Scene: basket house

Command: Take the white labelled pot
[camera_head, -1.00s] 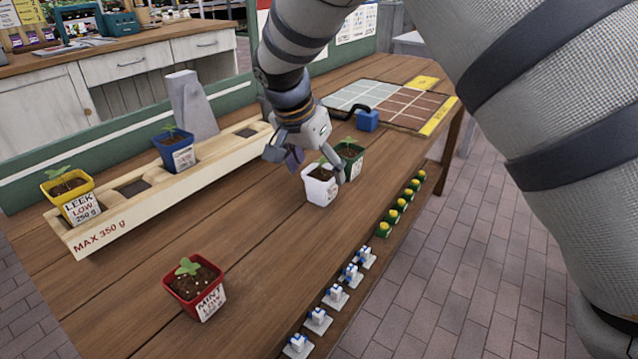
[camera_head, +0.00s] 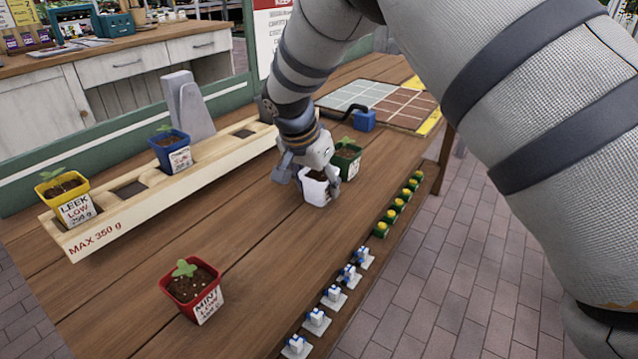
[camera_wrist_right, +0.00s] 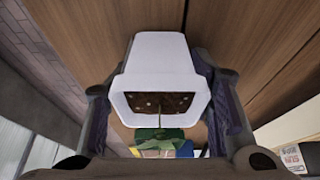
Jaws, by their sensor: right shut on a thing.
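The white pot (camera_head: 315,191) with dark soil stands on the wooden table, right of the long wooden tray. My right gripper (camera_head: 318,176) reaches down over it and is shut on it, with a finger on either side. In the right wrist view the white pot (camera_wrist_right: 160,65) sits between the two fingers of the right gripper (camera_wrist_right: 163,110), soil visible in its opening. The gripper hides most of the plant and part of the rim in the head view. I cannot tell whether the pot is lifted. My left gripper is not in view.
A green pot (camera_head: 346,161) stands close behind the white pot. A red mint pot (camera_head: 193,293) stands at the front left. The wooden tray (camera_head: 216,171) holds a yellow pot (camera_head: 64,197) and a blue pot (camera_head: 171,152). Small white and yellow-green pieces line the right edge.

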